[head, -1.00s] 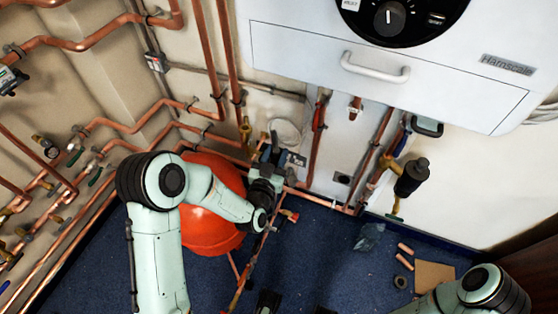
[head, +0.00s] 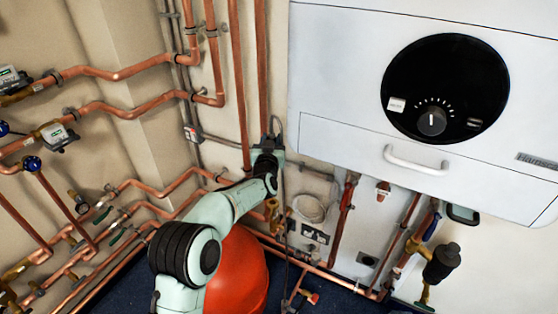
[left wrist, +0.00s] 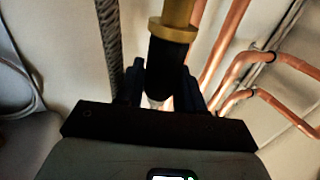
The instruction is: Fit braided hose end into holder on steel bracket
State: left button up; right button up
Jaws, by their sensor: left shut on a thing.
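My left gripper (head: 268,147) is raised in front of the wall pipes, left of the white boiler. In the left wrist view, the dark fingers of the left gripper (left wrist: 165,90) are shut on the black and brass hose end (left wrist: 172,30). The brass part points away from the gripper. A grey braided hose (left wrist: 108,40) runs beside the left finger. In the head view a thin dark hose length (head: 285,220) hangs below the gripper. I cannot make out the steel bracket or its holder with certainty. My right gripper is out of view.
Copper pipes (head: 135,65) cover the wall at left, and vertical ones stand close to the gripper. The white boiler (head: 345,90) is at right. An orange rounded object (head: 240,270) lies below my left arm. A black valve body (head: 443,262) hangs under the boiler.

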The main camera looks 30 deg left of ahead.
pick_arm(q)
jog(key=shift+a+r, duration=0.1)
jog(key=shift+r, duration=0.25)
jog(key=shift+d+m+h+b, duration=0.35)
jog(key=shift+d+b, duration=0.25)
jog(key=shift+d, duration=0.2)
jog(key=d+f+m+t+h+b, duration=0.25)
jog(key=d+h+b, duration=0.25)
jog(key=d+b, duration=0.45)
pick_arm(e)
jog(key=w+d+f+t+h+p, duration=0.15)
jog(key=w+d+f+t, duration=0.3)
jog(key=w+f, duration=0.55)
pick_arm(q)
notch_tip(320, 180, down, 42)
jog(key=d+b, duration=0.1)
jog(key=b, duration=0.5)
jog(key=shift+d+f+m+g+b, duration=0.15)
jog(key=shift+f+m+g+b, duration=0.05)
jog(key=shift+m+g+b, duration=0.2)
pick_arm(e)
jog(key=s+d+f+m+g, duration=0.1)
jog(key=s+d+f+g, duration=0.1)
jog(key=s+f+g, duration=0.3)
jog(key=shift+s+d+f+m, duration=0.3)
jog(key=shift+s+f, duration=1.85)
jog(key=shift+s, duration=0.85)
